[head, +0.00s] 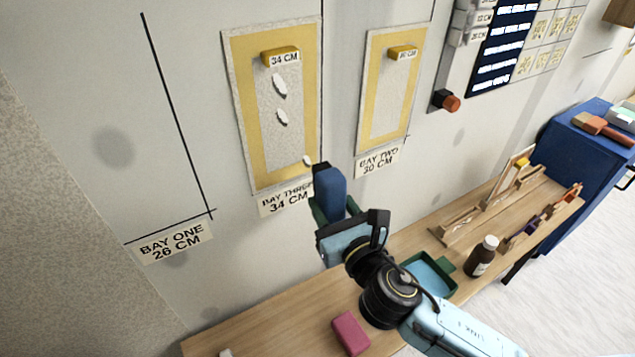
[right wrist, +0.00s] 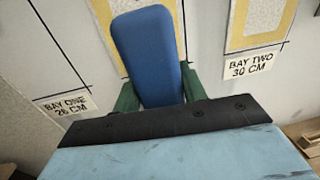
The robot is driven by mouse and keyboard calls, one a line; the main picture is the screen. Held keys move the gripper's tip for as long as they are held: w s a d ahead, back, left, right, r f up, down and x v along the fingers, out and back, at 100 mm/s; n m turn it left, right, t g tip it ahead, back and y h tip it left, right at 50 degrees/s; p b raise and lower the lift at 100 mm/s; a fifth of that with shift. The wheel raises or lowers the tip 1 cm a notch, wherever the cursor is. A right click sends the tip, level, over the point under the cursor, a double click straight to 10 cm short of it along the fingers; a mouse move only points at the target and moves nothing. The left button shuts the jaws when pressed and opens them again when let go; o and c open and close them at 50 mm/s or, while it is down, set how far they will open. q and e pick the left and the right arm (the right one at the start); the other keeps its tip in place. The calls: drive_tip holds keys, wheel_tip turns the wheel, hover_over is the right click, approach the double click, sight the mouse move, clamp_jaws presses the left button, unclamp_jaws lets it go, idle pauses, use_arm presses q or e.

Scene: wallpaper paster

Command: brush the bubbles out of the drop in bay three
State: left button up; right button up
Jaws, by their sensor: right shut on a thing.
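The drop in bay three (head: 243,100) is a pale speckled sheet with a yellow border, hanging on the wall above the "BAY THREE 34 CM" label (head: 285,200). Two white bubbles, an upper one (head: 280,85) and a middle one (head: 283,117), stand on its centre. A third bubble (head: 308,160) is near its lower right corner. My right gripper (head: 333,208) is shut on a blue brush (head: 330,187), held just below and right of that corner. In the right wrist view the blue brush (right wrist: 150,55) sits between green fingers. Contact with the wall cannot be told. My left gripper is out of view.
The bay two drop (head: 365,95) hangs to the right; bay one (head: 120,150) is bare wall with marked lines. A wooden bench (head: 270,325) below holds a pink block (head: 350,333), a green tray (head: 447,266) and a brown bottle (head: 482,256). A blue cabinet (head: 570,160) stands right.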

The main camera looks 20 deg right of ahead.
use_arm(q)
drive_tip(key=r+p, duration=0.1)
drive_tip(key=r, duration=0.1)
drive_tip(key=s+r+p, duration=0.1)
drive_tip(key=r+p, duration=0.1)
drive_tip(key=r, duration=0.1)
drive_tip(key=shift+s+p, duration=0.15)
drive_tip(key=shift+p, duration=0.15)
use_arm(e)
drive_tip(key=w+a+r+m+y, duration=0.1)
drive_tip(key=a+r, duration=0.1)
drive_tip(key=a, duration=0.3)
drive_tip(key=shift+a+r+y, duration=0.2)
drive_tip(key=shift+r+y, duration=0.15)
drive_tip(key=shift+y, duration=0.05)
drive_tip(key=shift+w, duration=0.1)
use_arm(q)
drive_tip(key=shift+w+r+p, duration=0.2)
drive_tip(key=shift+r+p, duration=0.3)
drive_tip(key=shift+p, duration=0.05)
use_arm(e)
drive_tip(key=w+a, duration=0.1)
drive_tip(key=w, duration=0.5)
drive_tip(key=shift+w+a, duration=0.15)
drive_tip(key=shift+w+a, duration=0.2)
drive_tip(key=shift+w, duration=1)
idle(2.0)
